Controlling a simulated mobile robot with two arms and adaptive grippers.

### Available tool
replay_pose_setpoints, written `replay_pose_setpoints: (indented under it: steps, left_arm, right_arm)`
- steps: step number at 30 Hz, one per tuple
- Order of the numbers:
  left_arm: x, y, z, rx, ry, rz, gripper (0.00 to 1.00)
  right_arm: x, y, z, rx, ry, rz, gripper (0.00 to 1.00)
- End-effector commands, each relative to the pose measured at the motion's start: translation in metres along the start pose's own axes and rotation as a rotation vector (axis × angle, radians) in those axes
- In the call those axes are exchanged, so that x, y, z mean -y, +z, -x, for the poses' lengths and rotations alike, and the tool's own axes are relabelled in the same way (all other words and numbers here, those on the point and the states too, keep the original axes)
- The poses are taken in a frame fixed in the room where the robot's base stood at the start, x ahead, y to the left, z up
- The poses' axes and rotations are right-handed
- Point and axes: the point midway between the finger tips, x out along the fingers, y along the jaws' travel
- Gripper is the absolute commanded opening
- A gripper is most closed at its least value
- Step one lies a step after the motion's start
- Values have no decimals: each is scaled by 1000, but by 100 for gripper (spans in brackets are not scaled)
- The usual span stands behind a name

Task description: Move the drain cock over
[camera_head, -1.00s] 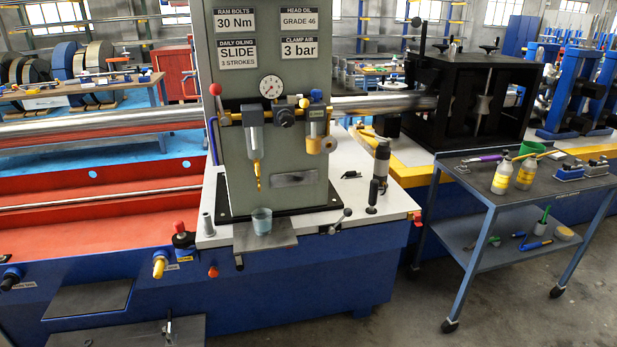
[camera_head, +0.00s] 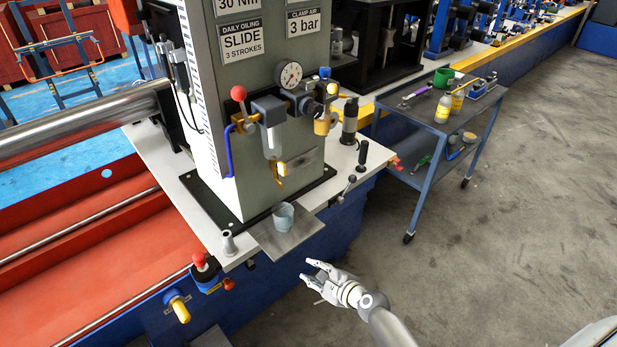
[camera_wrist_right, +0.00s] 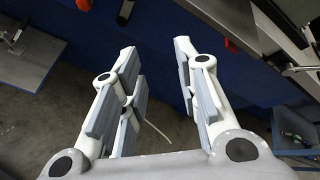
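The yellow drain cock (camera_head: 280,177) hangs under the clear filter bowl (camera_head: 271,143) on the front of the grey machine column. A pale blue cup (camera_head: 284,215) stands on a small metal shelf below it. My right gripper (camera_head: 308,273) is open and empty, low in front of the machine, below and apart from the drain cock. In the right wrist view its fingers (camera_wrist_right: 157,75) stand apart with nothing between them. The drain cock cannot be made out in the right wrist view. My left gripper is not in view.
The metal shelf (camera_head: 270,243) juts out between my right gripper and the column. A red-knobbed lever (camera_head: 238,93) and a gauge (camera_head: 288,75) sit above the bowl. A blue trolley (camera_head: 408,170) with bottles stands at right. The floor at front right is clear.

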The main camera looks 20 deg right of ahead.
Motion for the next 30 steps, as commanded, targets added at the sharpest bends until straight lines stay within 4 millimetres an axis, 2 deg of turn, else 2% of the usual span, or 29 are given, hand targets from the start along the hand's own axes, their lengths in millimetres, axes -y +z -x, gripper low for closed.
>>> replay_pose_setpoints:
  steps: [1,3,6,10,13,17,22,30]
  left_arm:
    - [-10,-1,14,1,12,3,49]
    - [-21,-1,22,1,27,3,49]
    - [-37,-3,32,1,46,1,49]
    - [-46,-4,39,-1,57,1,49]
    - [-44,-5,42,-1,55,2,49]
    - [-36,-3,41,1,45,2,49]
    - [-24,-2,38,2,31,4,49]
    - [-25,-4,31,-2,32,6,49]
  right_arm:
    - [40,31,8,58,-48,-105,30]
    - [79,66,16,144,-92,-257,30]
    - [126,109,31,262,-130,-442,30]
    - [168,148,50,382,-145,-604,30]
    - [184,164,59,436,-144,-675,30]
    - [192,172,61,463,-143,-708,30]
    - [196,176,49,464,-143,-710,30]
    - [204,186,20,463,-144,-709,30]
